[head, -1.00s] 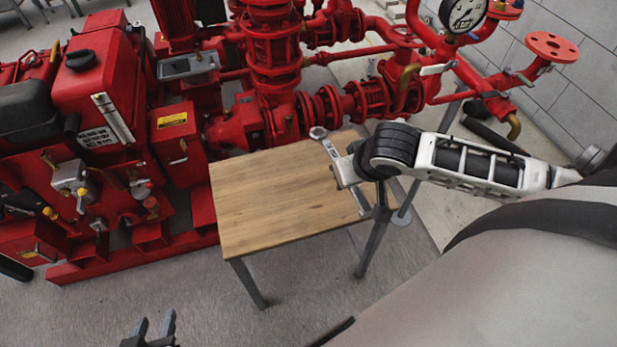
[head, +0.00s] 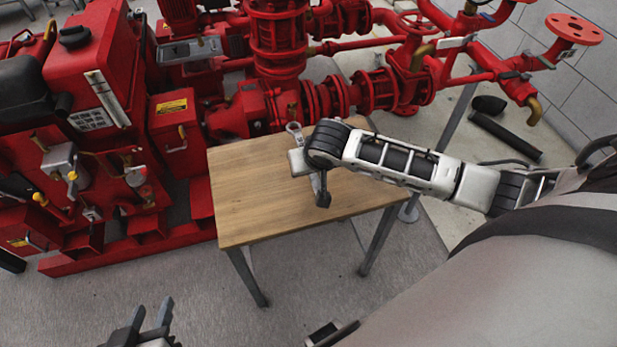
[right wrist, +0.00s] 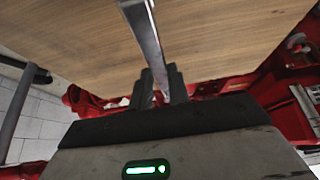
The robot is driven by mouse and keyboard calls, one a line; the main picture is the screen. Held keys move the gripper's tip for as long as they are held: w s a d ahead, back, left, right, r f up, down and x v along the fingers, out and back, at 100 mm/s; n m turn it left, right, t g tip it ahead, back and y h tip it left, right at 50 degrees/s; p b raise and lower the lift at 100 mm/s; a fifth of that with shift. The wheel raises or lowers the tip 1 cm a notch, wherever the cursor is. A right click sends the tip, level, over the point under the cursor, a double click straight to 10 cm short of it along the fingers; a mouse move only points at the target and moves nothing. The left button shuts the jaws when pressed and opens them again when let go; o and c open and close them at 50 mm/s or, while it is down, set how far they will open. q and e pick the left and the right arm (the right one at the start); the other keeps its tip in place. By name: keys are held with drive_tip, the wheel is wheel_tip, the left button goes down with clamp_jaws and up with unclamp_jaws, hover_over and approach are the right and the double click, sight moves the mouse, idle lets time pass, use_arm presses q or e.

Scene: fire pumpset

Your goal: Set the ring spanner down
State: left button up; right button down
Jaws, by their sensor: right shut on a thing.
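The ring spanner (head: 293,128) is a grey metal bar; its ring end shows beyond my right gripper in the head view. My right gripper (head: 299,161) is shut on it, over the right rear part of the wooden table (head: 250,205). In the right wrist view, the spanner (right wrist: 142,30) runs up from between the fingers of my right gripper (right wrist: 162,88), with the table top (right wrist: 220,35) behind it. I cannot tell whether the spanner touches the wood. My left gripper (head: 150,318) is open and empty at the bottom edge, short of the table.
A red pump set (head: 275,45) with pipes stands behind and left of the table. A dark cylinder (head: 505,135) lies on the floor at right. The left and front of the table top are bare.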

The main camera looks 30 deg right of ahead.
drive_tip(key=shift+w+a+f, duration=0.25)
drive_tip(key=shift+w+f, duration=0.05)
drive_tip(key=shift+f, duration=0.15)
wheel_tip(320, 180, down, 2)
drive_tip(key=shift+f+b, duration=0.25)
drive_tip(key=shift+b, duration=0.2)
use_arm(q)
drive_tip(key=shift+f, duration=0.1)
use_arm(e)
drive_tip(key=shift+f, duration=0.3)
drive_tip(key=shift+f, duration=0.15)
drive_tip(key=c, duration=1.3)
unclamp_jaws()
drive_tip(key=shift+c, duration=0.2)
